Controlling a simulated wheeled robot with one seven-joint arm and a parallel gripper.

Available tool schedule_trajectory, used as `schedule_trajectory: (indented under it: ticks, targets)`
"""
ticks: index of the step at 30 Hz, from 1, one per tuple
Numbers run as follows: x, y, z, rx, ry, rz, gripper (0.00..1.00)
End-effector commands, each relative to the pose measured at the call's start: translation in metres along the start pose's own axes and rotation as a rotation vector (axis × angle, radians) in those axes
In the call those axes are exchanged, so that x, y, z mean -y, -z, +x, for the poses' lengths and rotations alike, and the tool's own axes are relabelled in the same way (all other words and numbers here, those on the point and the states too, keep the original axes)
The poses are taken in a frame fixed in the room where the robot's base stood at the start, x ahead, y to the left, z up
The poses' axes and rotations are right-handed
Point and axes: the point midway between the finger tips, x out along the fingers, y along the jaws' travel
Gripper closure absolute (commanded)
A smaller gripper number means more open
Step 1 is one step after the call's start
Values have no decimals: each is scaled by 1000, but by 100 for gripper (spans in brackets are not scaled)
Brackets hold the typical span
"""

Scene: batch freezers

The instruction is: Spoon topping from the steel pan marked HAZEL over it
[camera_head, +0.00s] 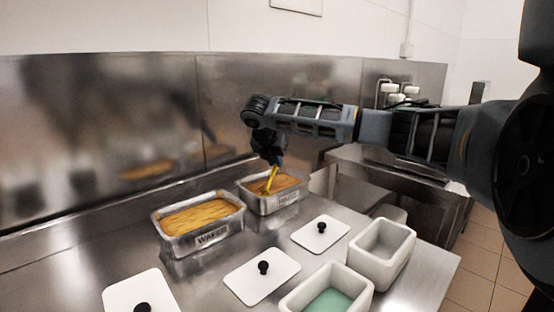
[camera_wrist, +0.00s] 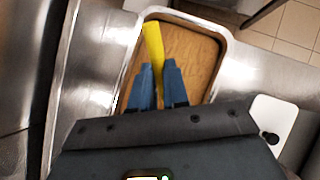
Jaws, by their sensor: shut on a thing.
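My gripper (camera_head: 272,160) is over the farther steel pan (camera_head: 262,207), pointing down, shut on a yellow spoon-like tool (camera_head: 270,180). The label on this pan is too small to read surely. The pan holds a brown topping (camera_wrist: 190,60), and the tool's lower end reaches down to it; I cannot tell how deep it sits. In the wrist view my blue fingertips (camera_wrist: 158,72) pinch the yellow tool (camera_wrist: 152,42) above the topping. A nearer steel pan (camera_head: 205,237) marked WAFER holds golden topping. A white tub (camera_head: 355,291) has pale green contents in it.
A second white tub (camera_head: 408,252) stands at the right and its visible inside looks empty. White lids with black knobs lie on the steel counter, one in the middle (camera_head: 245,280), one farther back (camera_head: 335,228) and one at front left (camera_head: 120,292). A steel wall rises behind the pans.

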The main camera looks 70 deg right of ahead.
Motion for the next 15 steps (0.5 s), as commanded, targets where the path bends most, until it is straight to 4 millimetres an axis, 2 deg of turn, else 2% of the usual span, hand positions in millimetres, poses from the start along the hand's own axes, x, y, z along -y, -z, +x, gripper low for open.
schedule_trajectory:
  ticks: [5,15]
  targets:
    - [0,10,-6,1,-2,-2,100]
    - [0,2,0,-104,-1,2,100]
